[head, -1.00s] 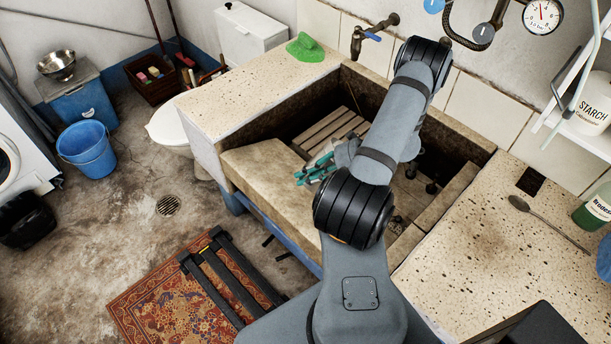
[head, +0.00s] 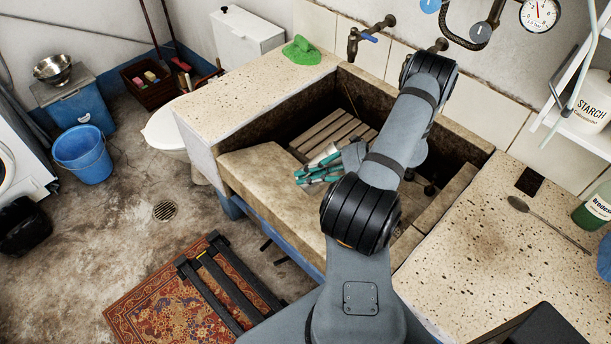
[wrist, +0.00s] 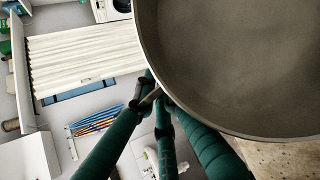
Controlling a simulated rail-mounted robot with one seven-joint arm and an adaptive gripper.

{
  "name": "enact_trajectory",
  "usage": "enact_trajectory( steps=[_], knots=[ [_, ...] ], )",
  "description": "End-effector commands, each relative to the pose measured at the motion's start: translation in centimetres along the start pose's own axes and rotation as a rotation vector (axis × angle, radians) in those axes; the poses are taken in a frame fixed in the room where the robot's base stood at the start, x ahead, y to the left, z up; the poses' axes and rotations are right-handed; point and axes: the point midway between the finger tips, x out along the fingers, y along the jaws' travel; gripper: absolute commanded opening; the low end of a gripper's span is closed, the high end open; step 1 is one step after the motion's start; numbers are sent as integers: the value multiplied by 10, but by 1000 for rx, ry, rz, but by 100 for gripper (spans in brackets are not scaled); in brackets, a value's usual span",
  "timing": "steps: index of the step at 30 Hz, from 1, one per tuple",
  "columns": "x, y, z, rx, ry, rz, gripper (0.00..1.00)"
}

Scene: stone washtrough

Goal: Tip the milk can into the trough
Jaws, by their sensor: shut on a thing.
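The milk can (wrist: 235,65) shows in the wrist view as a large grey metal round with a thick rim, filling the upper right. My gripper (wrist: 158,102) has dark green fingers, shut on a small handle at the can's rim. In the head view my gripper (head: 318,172) is over the stone trough (head: 262,172), near its sloped front slab. A small pale part of the can (head: 327,153) shows beside the fingers; my arm hides most of it. I cannot tell what is in the can.
A wooden slatted rack (head: 330,130) lies in the trough. A tap (head: 365,36) projects from the wall behind.

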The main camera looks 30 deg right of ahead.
Motion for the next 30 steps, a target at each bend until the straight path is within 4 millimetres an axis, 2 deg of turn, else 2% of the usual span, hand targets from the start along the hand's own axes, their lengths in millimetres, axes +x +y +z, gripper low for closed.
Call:
enact_trajectory(
  steps=[11,30],
  knots=[
    [0,-1,0,3,-7,9,0],
    [-12,-2,4,62,-78,152,0]
  ],
)
